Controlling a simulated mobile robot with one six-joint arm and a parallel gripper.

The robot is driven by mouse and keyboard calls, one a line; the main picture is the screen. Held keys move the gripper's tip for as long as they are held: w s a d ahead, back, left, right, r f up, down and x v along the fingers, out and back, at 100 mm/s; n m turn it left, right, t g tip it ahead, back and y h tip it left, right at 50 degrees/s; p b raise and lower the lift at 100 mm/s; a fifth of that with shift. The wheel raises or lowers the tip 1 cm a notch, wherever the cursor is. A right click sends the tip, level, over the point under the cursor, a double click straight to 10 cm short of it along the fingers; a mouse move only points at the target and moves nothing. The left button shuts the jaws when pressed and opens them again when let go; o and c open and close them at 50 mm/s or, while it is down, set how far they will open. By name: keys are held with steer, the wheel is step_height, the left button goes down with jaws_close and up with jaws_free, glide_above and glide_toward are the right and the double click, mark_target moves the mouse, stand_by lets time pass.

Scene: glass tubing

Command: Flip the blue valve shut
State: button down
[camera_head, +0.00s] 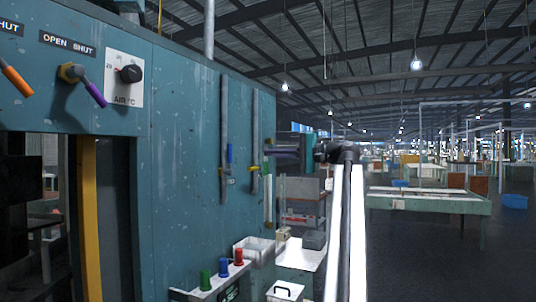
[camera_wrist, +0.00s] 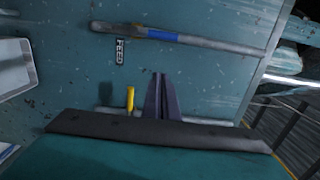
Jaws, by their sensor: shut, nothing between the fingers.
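The blue valve's lever (camera_head: 229,155) is on the left of two upright pipes on the teal panel, lying along its pipe. In the wrist view the blue lever (camera_wrist: 163,35) also lies in line with the pipe, beside a FEED label (camera_wrist: 120,50). My gripper (camera_head: 270,152) is to the right of the blue lever in the head view, beside the second pipe. In the wrist view my gripper (camera_wrist: 160,76) has its dark fingers together and empty, pointing toward the blue lever with a visible gap between.
A yellow lever (camera_wrist: 130,98) sits on the second pipe, close beside my fingers in the wrist view. Orange (camera_head: 17,80) and purple (camera_head: 95,93) levers and a black knob (camera_head: 130,74) are at upper left. A white bin (camera_head: 254,250) and colored pegs (camera_head: 222,267) are below.

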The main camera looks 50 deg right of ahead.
steer(key=w+a+p, duration=0.1)
steer(key=w+a, duration=0.5)
steer(key=w, duration=0.2)
steer(key=shift+a+p, duration=0.2)
steer(key=shift+p, duration=0.1)
stand_by(0.3)
steer(key=shift+w+a, duration=0.1)
stand_by(0.3)
